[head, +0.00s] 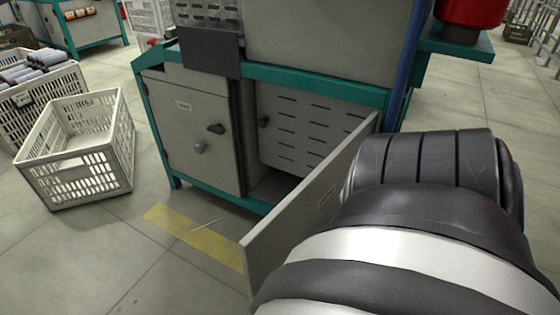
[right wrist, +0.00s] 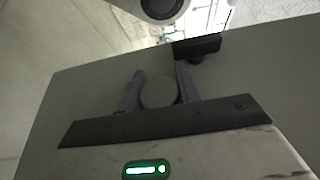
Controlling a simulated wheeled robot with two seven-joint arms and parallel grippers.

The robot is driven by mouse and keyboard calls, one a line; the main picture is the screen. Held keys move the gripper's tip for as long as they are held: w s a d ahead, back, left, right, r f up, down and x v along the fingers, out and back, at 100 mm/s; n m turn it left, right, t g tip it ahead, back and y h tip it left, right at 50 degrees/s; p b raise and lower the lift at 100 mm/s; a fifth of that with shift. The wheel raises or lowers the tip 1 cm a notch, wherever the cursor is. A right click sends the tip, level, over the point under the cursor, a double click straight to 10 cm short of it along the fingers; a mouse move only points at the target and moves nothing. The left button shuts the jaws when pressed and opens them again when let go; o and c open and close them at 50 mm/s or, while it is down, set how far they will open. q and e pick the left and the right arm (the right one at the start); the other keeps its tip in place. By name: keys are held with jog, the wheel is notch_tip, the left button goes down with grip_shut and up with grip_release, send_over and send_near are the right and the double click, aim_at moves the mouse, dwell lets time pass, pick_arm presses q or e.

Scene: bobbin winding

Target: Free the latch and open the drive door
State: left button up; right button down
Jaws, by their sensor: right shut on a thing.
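The drive door (head: 310,205) stands swung wide open, hinged at its right side, with its free edge toward me. It also fills much of the right wrist view (right wrist: 85,95). There, my right gripper (right wrist: 159,76) has its two fingers on either side of a round grey knob (right wrist: 157,93) and is shut on it. A dark latch handle (right wrist: 197,48) sits on the door just beyond the fingers. In the head view my right arm covers the lower right and hides the gripper and knob. My left gripper is in neither view.
The machine cabinet's left door (head: 190,120) is closed. A slotted panel (head: 305,125) shows inside the open bay. An empty white crate (head: 80,150) stands on the floor at left, beside a crate of bobbins (head: 40,110). The floor around the yellow strip (head: 195,238) is mostly clear.

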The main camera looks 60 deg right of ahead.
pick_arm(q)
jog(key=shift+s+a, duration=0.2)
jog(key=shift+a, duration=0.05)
pick_arm(e)
jog(key=shift+s+d, duration=0.1)
jog(key=shift+s, duration=0.15)
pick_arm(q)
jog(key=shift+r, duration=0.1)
pick_arm(e)
jog(key=c, duration=1)
grip_release()
